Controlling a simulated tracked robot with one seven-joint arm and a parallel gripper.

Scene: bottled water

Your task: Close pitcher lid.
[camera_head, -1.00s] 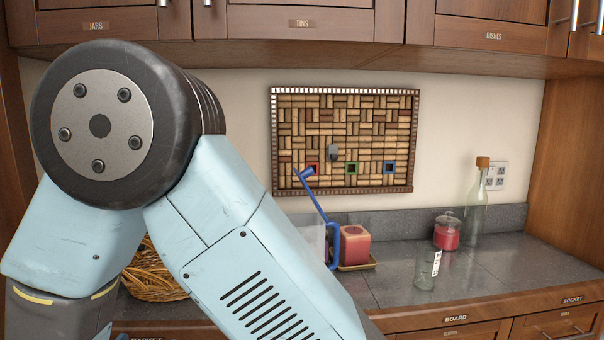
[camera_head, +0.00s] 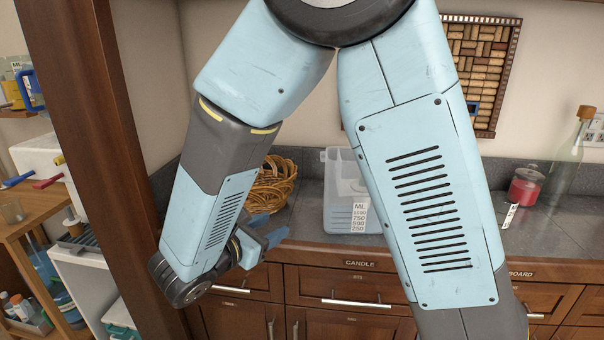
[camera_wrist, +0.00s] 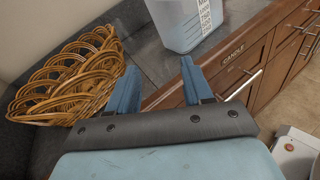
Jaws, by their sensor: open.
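The pitcher (camera_head: 340,203), a clear, faintly bluish container with a white measuring label, stands upright on the counter near its front edge. Its right side, handle and lid are hidden behind my arm in the head view, so I cannot tell the lid's position there. In the wrist view only the lower part of the pitcher (camera_wrist: 180,22) shows, beyond my fingers at the top edge. My gripper (camera_head: 268,229) is open and empty, left of the pitcher and apart from it, at the counter's front edge. Its two blue fingers (camera_wrist: 158,72) point toward the counter in the wrist view.
A wicker basket (camera_head: 272,188) sits left of the pitcher, close to my gripper. A red jar (camera_head: 525,187) and a corked bottle (camera_head: 572,160) stand at the right. A wooden post (camera_head: 85,110) bounds the counter's left end. Drawers (camera_head: 350,288) line the front.

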